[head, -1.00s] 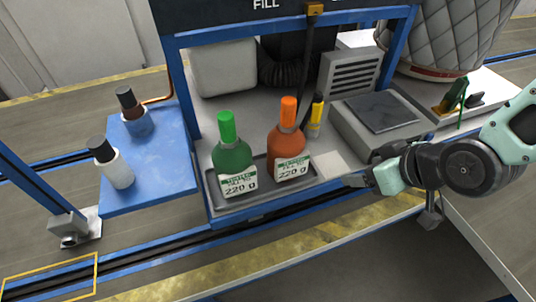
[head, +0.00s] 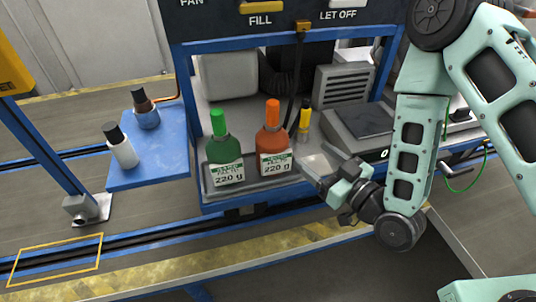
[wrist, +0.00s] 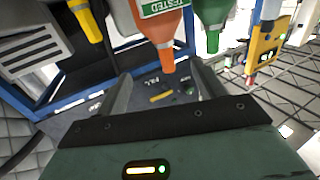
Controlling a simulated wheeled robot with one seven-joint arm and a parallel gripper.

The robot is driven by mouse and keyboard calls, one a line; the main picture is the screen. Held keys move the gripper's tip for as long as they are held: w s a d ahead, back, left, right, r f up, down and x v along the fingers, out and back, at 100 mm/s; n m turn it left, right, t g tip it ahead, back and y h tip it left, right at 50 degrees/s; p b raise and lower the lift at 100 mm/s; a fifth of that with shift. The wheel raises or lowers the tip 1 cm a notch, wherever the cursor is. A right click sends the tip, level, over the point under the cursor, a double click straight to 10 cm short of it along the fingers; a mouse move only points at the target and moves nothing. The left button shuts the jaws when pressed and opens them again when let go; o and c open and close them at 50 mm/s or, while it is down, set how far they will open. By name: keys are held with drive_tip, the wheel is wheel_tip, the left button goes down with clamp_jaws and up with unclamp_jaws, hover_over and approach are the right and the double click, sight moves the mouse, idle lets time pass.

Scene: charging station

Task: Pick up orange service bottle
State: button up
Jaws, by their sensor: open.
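The orange service bottle (head: 273,140) stands upright in a grey tray (head: 255,184) on the station's shelf, with a white label reading 220 g. A green bottle (head: 224,150) of the same shape stands to its left in the tray. My gripper (head: 318,165) is open and empty, just right of the orange bottle and apart from it. In the wrist view the orange bottle (wrist: 158,30) appears upside down, with its cap pointing toward the space between my open fingers (wrist: 160,95). The green bottle (wrist: 213,22) shows to its right there.
A yellow bottle with a black cap (head: 304,120) stands behind and right of the orange one. A grey box with a dark top (head: 360,125) is farther right. A blue side table (head: 150,165) holds a white and a brown-topped bottle. A black hose hangs behind.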

sight(269, 125)
drive_tip(key=b+x, duration=0.9)
drive_tip(key=x, duration=0.1)
drive_tip(key=shift+r, duration=0.1)
drive_tip(key=shift+a+f+p+x, duration=0.15)
drive_tip(key=shift+p+x, duration=0.1)
drive_tip(key=shift+x, duration=0.85)
drive_tip(key=shift+f+p+x, duration=0.15)
drive_tip(key=shift+p+x, duration=0.15)
drive_tip(key=shift+x, duration=0.8)
drive_tip(key=shift+a+f+p+x, duration=0.15)
drive_tip(key=shift+p+x, duration=0.1)
drive_tip(key=shift+x, duration=0.85)
drive_tip(key=shift+s+d, duration=0.1)
drive_tip(key=shift+s, duration=0.1)
drive_tip(key=shift+c, duration=0.3)
clamp_jaws()
